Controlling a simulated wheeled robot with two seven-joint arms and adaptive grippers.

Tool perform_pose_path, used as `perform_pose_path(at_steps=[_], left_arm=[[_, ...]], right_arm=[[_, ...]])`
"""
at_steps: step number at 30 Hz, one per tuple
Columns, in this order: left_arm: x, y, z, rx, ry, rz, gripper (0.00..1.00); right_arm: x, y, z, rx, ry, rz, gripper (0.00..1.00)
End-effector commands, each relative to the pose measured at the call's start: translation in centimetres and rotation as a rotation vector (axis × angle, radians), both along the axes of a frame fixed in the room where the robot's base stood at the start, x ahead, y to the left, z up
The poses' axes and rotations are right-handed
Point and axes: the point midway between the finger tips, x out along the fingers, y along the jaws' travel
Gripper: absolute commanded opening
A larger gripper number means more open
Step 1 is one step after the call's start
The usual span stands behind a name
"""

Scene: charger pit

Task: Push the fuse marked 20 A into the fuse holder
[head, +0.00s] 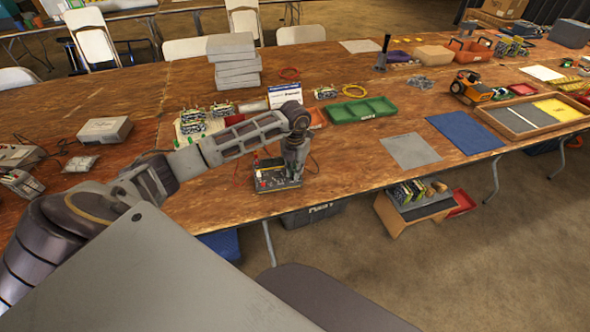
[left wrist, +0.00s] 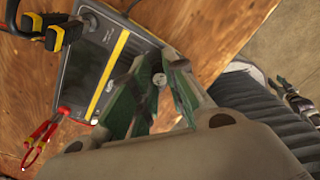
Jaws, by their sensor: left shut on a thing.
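My left gripper (head: 293,172) points down over a dark box-like unit (head: 266,184) near the front edge of the table. In the left wrist view, my left gripper's green-padded fingers (left wrist: 155,92) are closed together on something small; a small round silvery end (left wrist: 158,78) shows between them. The dark unit with a yellow stripe (left wrist: 88,62) lies beneath and beside the fingers. The fuse's marking and the fuse holder's opening are hidden or too small to tell. A small dark and silver part (left wrist: 292,98) at the right edge may be my right gripper; its fingers are unclear.
Behind are a green tray (head: 361,110) and a white sign (head: 284,95). A grey mat (head: 410,151) and blue mat (head: 465,133) lie to the right. Bare table lies between.

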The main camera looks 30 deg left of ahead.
Motion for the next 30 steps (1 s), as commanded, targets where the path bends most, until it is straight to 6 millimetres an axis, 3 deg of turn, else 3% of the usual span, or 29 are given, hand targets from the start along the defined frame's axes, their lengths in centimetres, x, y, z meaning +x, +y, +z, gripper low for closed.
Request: perform_pose_path(at_steps=[11, 12, 17, 30], left_arm=[[0.02, 0.0, -0.02, 0.0, 0.0, 0.0, 0.05], [0.02, 0.0, -0.02, 0.0, 0.0, 0.0, 0.18], [0.01, -0.01, -0.02, 0.0, 0.0, 0.0, 0.39], [0.01, -0.02, -0.03, 0.0, 0.0, 0.0, 0.4]], right_arm=[[-0.04, 0.0, -0.03, 0.0, 0.0, 0.0, 0.4], [-0.05, 0.0, -0.04, 0.0, 0.0, 0.0, 0.4], [-0.06, -0.01, -0.04, 0.0, 0.001, 0.0, 0.4], [-0.08, 0.0, -0.04, 0.0, 0.001, 0.0, 0.4]])
